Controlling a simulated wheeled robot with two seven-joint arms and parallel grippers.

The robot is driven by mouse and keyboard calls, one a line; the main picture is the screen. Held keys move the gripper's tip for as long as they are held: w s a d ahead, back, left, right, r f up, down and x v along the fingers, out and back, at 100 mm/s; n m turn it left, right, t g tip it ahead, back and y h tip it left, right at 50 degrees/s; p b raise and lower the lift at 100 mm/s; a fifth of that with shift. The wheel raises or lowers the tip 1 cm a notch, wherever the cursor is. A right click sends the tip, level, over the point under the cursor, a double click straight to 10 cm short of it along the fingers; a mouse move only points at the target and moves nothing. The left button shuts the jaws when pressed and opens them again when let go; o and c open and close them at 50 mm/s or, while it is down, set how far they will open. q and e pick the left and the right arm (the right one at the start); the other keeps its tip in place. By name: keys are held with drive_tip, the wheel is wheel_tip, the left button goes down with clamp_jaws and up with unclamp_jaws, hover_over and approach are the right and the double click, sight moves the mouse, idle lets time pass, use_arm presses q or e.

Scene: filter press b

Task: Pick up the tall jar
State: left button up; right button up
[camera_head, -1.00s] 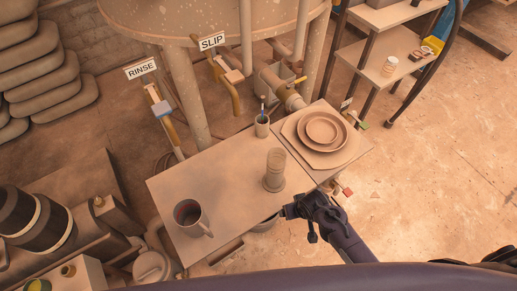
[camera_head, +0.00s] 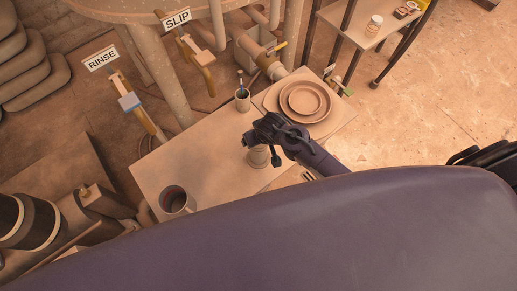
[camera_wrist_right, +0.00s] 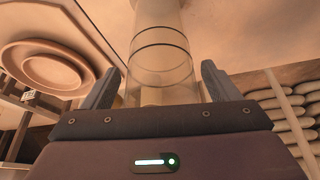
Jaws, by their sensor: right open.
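The tall jar (camera_head: 258,157) is a clear cylinder standing on the table (camera_head: 205,150); in the head view my right gripper (camera_head: 262,138) covers its upper part. In the right wrist view the jar (camera_wrist_right: 160,65) rises between the two fingers of my right gripper (camera_wrist_right: 160,88), which are open with a gap on each side. I cannot tell whether either finger touches the glass. My left gripper is not in view.
A mug (camera_head: 176,201) stands at the table's front left. A small cup with brushes (camera_head: 242,100) stands behind the jar. Taps labelled RINSE (camera_head: 101,58) and SLIP (camera_head: 177,19) hang behind the table.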

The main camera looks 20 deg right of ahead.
drive_tip(key=shift+f, duration=0.2)
drive_tip(key=shift+w, duration=0.1)
drive_tip(key=c, duration=1.4)
drive_tip(key=shift+r, duration=0.1)
drive_tip(key=shift+c, duration=0.2)
